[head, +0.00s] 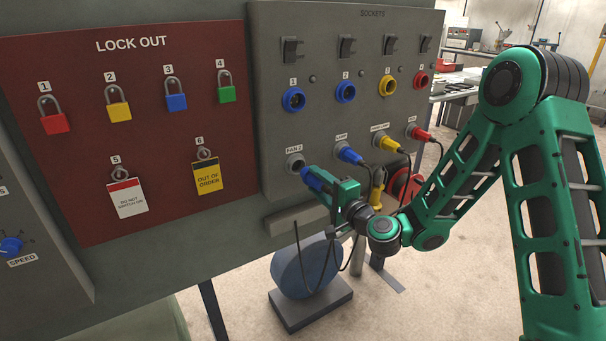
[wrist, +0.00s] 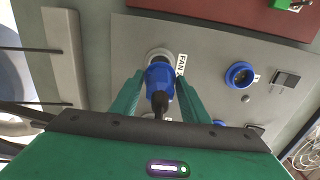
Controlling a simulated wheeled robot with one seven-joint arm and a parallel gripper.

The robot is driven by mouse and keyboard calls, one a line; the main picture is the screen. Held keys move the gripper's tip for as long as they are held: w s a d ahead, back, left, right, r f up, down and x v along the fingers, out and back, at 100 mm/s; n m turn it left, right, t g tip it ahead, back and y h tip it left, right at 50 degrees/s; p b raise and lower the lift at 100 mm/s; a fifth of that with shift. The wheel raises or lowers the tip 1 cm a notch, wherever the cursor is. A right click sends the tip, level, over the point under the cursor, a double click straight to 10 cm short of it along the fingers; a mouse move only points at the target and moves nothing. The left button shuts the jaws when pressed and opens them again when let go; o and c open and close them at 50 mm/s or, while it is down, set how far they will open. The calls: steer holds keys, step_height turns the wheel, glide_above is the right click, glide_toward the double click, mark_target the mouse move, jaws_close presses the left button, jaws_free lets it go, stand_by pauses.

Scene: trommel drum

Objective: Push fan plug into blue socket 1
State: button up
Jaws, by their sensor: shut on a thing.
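The blue fan plug (head: 312,179) is between the fingers of my gripper (head: 322,182), which is shut on it. It points at the grey round holder (head: 294,162) labelled FAN, at the lower left of the socket panel. In the wrist view the plug (wrist: 158,75) overlaps the holder's pale ring (wrist: 157,53); I cannot tell whether its tip is still inside. Blue socket 1 (head: 293,99) is empty, above the holder in the head view. It also shows in the wrist view (wrist: 240,74), right of the plug.
Blue socket 2 (head: 345,92), a yellow socket (head: 388,85) and a red socket (head: 421,79) are in the same row, under switches. The blue lamp plug (head: 348,154) and yellow plug (head: 388,143) sit to the right, with hanging cables. The lock-out board (head: 75,150) is left.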

mark_target(330, 190)
steer(key=shift+v, duration=1.75)
steer(key=shift+s+d, duration=0.45)
steer(key=shift+s, duration=0.1)
steer(key=shift+r, duration=0.15)
